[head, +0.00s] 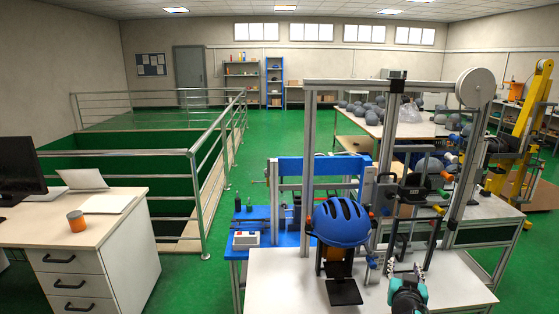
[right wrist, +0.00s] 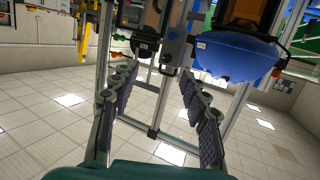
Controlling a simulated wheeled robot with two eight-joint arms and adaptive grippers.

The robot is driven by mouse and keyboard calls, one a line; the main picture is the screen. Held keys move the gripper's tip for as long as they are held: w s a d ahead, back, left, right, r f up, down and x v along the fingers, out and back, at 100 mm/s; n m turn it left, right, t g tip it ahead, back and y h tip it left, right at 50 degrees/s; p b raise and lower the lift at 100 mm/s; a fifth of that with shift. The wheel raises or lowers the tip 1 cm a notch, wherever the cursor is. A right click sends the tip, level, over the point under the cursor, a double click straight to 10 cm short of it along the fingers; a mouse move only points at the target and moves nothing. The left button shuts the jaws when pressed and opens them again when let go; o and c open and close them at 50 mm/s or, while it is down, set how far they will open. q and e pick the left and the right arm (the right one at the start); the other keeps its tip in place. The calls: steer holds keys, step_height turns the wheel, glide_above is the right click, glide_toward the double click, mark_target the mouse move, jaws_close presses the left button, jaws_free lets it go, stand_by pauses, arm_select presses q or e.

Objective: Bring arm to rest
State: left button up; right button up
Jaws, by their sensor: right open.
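My right gripper (head: 404,267) stands over the front of the white tabletop (head: 270,290), with its fingers pointing up and apart. In the right wrist view its two fingers (right wrist: 157,78) are spread with nothing held between them. A blue helmet (head: 341,221) sits on a stand on the drop tower, to the left of the gripper. The helmet also shows upside down in the right wrist view (right wrist: 238,55), clear of the fingers. My left gripper is not in view.
The aluminium tower frame (head: 307,160) and its carriage parts rise just behind the right gripper. A desk (head: 120,230) with an orange cup (head: 76,221) is at left. A railing (head: 195,190) surrounds a floor opening.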

steer(key=s+a+f+n+g+y, duration=0.1)
steer(key=s+a+f+g+y, duration=0.1)
steer(key=s+a, duration=0.3)
steer(key=s+a+f+n+g+y, duration=0.2)
steer(key=s+a, duration=0.4)
steer(key=s, duration=0.6)
steer(key=s+a+f+n+g+y, duration=0.1)
steer(key=s+a+f+g+y, duration=0.1)
steer(key=s+a+f, duration=0.3)
steer(key=s+g, duration=0.1)
steer(key=s, duration=0.3)
steer(key=shift+a+f, duration=0.35)
steer(key=shift+a, duration=0.05)
steer(key=shift+s+d, duration=0.1)
steer(key=shift+d, duration=0.05)
